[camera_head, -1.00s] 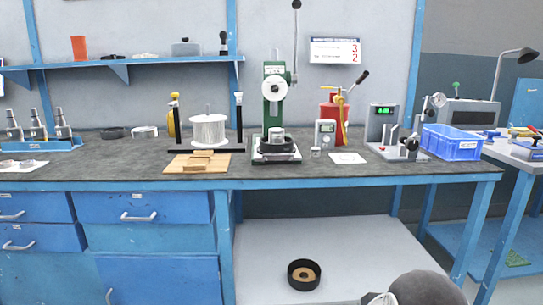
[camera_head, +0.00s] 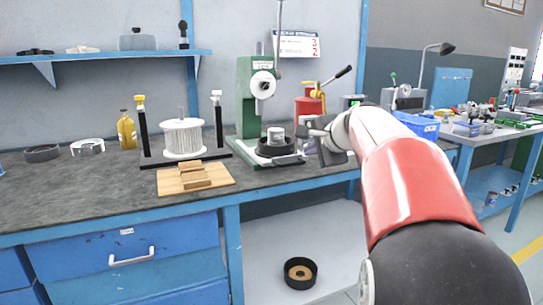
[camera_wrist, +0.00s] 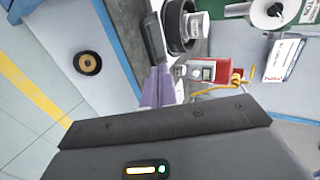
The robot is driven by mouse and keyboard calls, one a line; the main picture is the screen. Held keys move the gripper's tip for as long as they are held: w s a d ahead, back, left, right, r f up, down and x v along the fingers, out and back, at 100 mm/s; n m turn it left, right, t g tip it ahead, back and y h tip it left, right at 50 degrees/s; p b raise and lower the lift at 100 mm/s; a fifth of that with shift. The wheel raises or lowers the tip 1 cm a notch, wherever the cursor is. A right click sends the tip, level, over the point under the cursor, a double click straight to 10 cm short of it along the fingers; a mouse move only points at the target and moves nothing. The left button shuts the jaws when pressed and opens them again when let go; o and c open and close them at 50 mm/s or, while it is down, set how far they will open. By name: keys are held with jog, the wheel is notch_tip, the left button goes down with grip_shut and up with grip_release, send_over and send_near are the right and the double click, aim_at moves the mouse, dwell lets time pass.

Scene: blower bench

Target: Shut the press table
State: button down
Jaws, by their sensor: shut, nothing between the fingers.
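The green press (camera_head: 246,105) stands on the bench, right of the wire spool. Its low table (camera_head: 268,161) carries a black ring (camera_head: 277,149) with a metal cylinder (camera_head: 276,134) in it. In the wrist view the ring (camera_wrist: 175,28) and cylinder (camera_wrist: 197,26) are at the top, with a dark bar (camera_wrist: 152,40) along the table's front side. My gripper (camera_head: 312,134) is right of the table in the head view. Its shut, empty fingers (camera_wrist: 157,76) point at the bar's near end. Whether they touch it, I cannot tell. My arm hides part of the bench to the right.
A red bottle (camera_head: 309,105) stands behind my gripper; it also shows in the wrist view (camera_wrist: 222,75) with a small grey meter (camera_wrist: 203,71). A wooden board (camera_head: 215,184) and wire spool (camera_head: 183,137) lie left of the press.

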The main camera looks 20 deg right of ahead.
aim_at(290, 159)
jog(key=p+x, duration=0.1)
jog(key=x, duration=0.9)
jog(key=shift+s, duration=0.1)
